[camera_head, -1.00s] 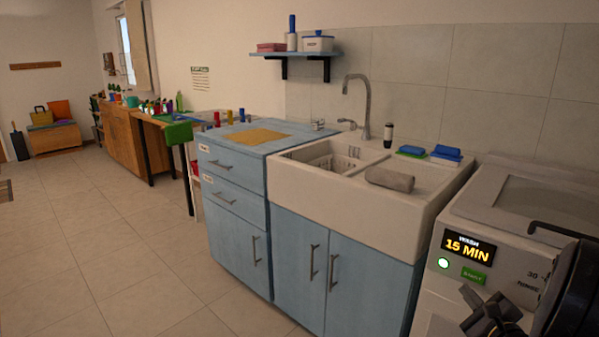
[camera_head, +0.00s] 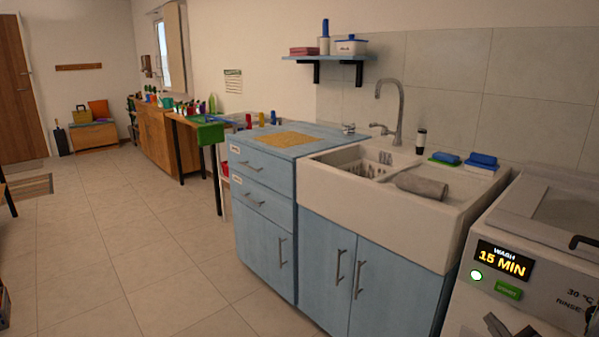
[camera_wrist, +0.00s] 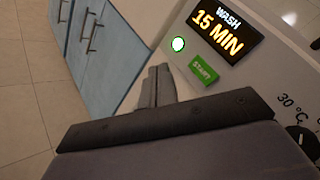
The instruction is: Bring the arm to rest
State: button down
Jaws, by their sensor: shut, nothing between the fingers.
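My gripper (camera_wrist: 158,85) shows in the wrist view with its two dark fingers pressed together and nothing between them. It points toward the front of the white washing machine (camera_wrist: 275,75), beside the lit display (camera_wrist: 217,30) reading "WASH 15 MIN" and the green START button (camera_wrist: 204,70). In the head view only a small dark part of my gripper (camera_head: 512,328) shows at the bottom right edge, in front of the machine. The rest of my arm is mostly out of that view.
A blue cabinet (camera_head: 265,210) and a white sink (camera_head: 385,220) stand left of the machine. A wall shelf (camera_head: 330,58) hangs above. The tiled floor (camera_head: 110,240) at left is clear.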

jog(key=w+d, duration=0.1)
jog(key=w+d+b, duration=0.1)
jog(key=d, duration=0.1)
jog(key=w+d, duration=0.1)
jog(key=shift+w+d+f, duration=0.2)
jog(key=shift+w+f, duration=0.05)
jog(key=shift+w, duration=0.15)
jog(key=shift+b, duration=0.65)
jog(key=r+p, duration=0.1)
jog(key=p, duration=0.3)
jog(key=shift+s, duration=0.1)
